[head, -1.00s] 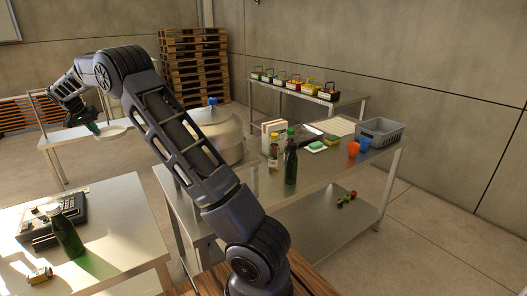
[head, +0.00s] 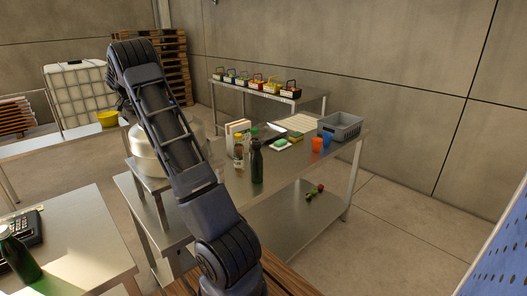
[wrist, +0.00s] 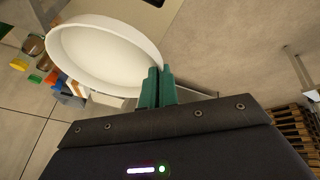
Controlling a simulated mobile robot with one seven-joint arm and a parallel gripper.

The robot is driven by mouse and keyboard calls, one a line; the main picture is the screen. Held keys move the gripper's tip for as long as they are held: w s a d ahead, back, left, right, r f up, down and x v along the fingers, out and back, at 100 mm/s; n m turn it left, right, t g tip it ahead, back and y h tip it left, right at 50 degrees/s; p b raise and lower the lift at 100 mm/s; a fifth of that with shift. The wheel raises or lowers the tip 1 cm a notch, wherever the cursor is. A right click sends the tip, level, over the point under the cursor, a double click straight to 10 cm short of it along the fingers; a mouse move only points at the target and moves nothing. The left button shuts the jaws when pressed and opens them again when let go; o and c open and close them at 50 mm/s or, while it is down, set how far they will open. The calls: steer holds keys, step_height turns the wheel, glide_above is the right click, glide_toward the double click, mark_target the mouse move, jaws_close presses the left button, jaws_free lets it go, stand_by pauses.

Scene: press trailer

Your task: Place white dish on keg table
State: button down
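The white dish (wrist: 95,48) fills the upper left of the wrist view, tilted in the picture. My gripper's green fingers (wrist: 157,88) are close together at the dish's rim and appear shut on it. In the head view my gripper and the dish are hidden behind my raised arm. The silver keg (head: 143,158) stands left of the arm, partly covered by it. A steel surface (head: 152,184) shows just under the keg; how much of it is free cannot be told.
A long steel table (head: 290,172) holds bottles, cups, a sponge and a grey crate (head: 340,126). A yellow bowl (head: 107,119) sits on the far left table (head: 50,143). A green bottle (head: 17,258) stands on the near left table (head: 85,235). Floor at right is open.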

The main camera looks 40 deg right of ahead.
steer(key=s+d+m+g, duration=0.1)
steer(key=s+d+m, duration=0.15)
steer(key=d, duration=0.65)
steer(key=s+d+m, duration=0.1)
steer(key=s+d, duration=0.2)
steer(key=d, duration=0.6)
steer(key=m+g+y, duration=0.2)
steer(key=m+g, duration=0.2)
steer(key=m, duration=0.4)
glide_above(286, 158)
steer(key=w+a, duration=0.1)
step_height(286, 158, down, 4)
steer(key=f, duration=2.1)
steer(key=shift+w+a, duration=0.15)
steer(key=shift+a, duration=0.05)
steer(key=shift+f, duration=0.1)
